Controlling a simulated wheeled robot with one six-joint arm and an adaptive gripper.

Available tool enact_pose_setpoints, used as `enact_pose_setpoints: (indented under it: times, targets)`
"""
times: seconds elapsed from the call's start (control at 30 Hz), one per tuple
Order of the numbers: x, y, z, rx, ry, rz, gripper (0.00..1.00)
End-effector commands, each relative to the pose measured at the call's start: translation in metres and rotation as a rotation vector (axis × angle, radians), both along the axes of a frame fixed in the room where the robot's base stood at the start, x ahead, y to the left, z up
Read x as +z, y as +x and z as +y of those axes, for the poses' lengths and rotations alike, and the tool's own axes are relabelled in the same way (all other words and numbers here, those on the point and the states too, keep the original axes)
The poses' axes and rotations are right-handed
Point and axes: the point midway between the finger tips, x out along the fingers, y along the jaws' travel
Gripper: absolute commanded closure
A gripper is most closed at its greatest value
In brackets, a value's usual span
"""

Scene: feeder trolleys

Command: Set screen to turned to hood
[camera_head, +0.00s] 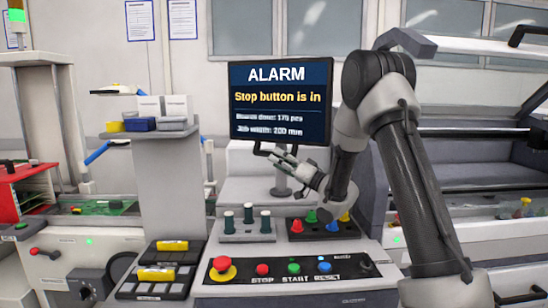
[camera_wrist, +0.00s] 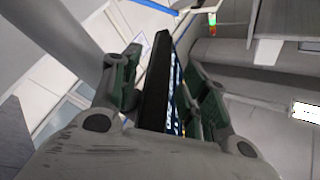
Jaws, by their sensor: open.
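The screen (camera_head: 281,101) stands on a post behind the control desk and faces my head camera, slightly angled. It reads "ALARM, Stop button is in". A dark handle bar (camera_head: 257,149) sits under its lower edge. My gripper (camera_head: 277,156) is open at the screen's lower edge, close to the handle. In the wrist view, the dark edge of the screen (camera_wrist: 156,80) runs between the two fingers of my gripper (camera_wrist: 166,66), with lit text on its right side. I cannot tell whether either finger touches it. The hood (camera_head: 465,46) of the right machine is raised.
The control desk has a red mushroom button (camera_head: 222,268) and smaller red, green and blue buttons. A grey column with boxes (camera_head: 163,125) is left of the screen.

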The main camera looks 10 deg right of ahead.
Motion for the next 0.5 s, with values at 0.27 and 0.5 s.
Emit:
enact_pose_setpoints:
  times: [0.27, 0.5]
  targets:
    - [0.010, 0.022, 0.019, 0.000, -0.001, -0.001, 0.55]
    - [0.010, 0.023, 0.019, -0.001, -0.001, 0.000, 0.55]
